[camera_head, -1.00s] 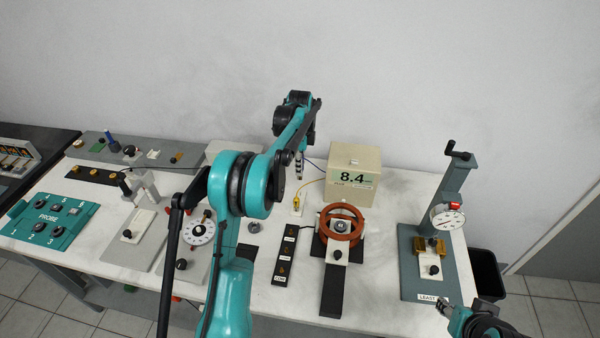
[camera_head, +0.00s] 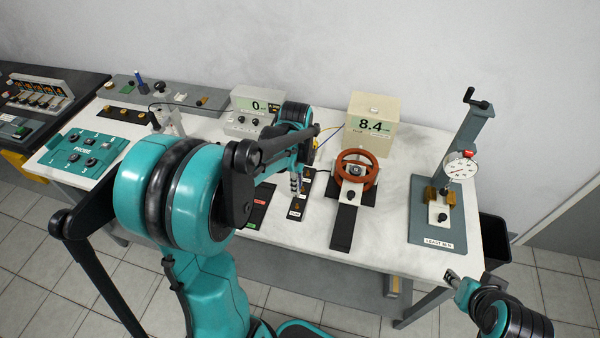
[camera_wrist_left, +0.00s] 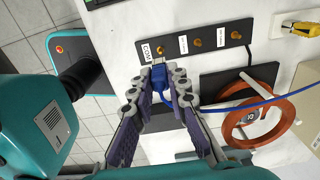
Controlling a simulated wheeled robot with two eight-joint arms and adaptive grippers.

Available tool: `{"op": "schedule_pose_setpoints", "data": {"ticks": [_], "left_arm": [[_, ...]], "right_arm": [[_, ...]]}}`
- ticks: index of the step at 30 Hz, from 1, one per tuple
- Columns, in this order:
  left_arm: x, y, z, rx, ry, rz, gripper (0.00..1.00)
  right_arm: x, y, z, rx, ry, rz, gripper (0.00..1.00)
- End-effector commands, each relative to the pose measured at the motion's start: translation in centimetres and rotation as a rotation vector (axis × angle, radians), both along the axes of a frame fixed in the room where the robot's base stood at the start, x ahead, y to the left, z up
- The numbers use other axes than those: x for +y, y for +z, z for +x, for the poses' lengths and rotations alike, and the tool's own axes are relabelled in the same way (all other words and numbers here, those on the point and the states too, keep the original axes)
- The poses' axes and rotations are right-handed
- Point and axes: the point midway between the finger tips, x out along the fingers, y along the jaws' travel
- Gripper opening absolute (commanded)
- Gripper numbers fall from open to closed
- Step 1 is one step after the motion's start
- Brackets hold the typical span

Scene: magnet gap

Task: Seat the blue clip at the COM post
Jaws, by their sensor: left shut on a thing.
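My left gripper (camera_wrist_left: 162,90) is shut on the blue clip (camera_wrist_left: 160,78), with the clip's front pointing toward the COM end of the black terminal strip (camera_wrist_left: 215,39). The COM label (camera_wrist_left: 147,52) lies right beside the clip's tip. A brass post (camera_wrist_left: 160,51) shows just past the tip; I cannot tell whether they touch. A blue cable (camera_wrist_left: 235,104) trails right from the clip. In the head view my left gripper (camera_head: 296,186) is low over the strip (camera_head: 302,203), and the clip is too small to make out. My right gripper (camera_head: 453,279) is at the table's front right, its jaws unclear.
Two more brass posts (camera_wrist_left: 197,43) stand along the strip. A yellow clip (camera_wrist_left: 302,29) sits beyond it. The red coil (camera_head: 356,167) on its black base stands to the right, and the 8.4 meter box (camera_head: 372,125) behind. A dial-gauge stand (camera_head: 450,190) is at far right.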

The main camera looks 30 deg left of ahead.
Motion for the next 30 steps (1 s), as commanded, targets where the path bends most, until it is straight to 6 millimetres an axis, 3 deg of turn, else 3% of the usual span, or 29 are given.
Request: {"op": "schedule_pose_setpoints", "data": {"ticks": [11, 30], "left_arm": [[0.0, -0.2, 0.0, 0.002, 0.0, 0.0, 0.0], [0.0, -4.2, 0.1, 0.002, 0.0, 0.0, 0.0]], "right_arm": [[0.0, -0.1, 0.0, 0.0, 0.0, 0.0, 0.4], [0.0, -3.3, 0.0, 0.0, 0.0, 0.0, 0.4]]}}
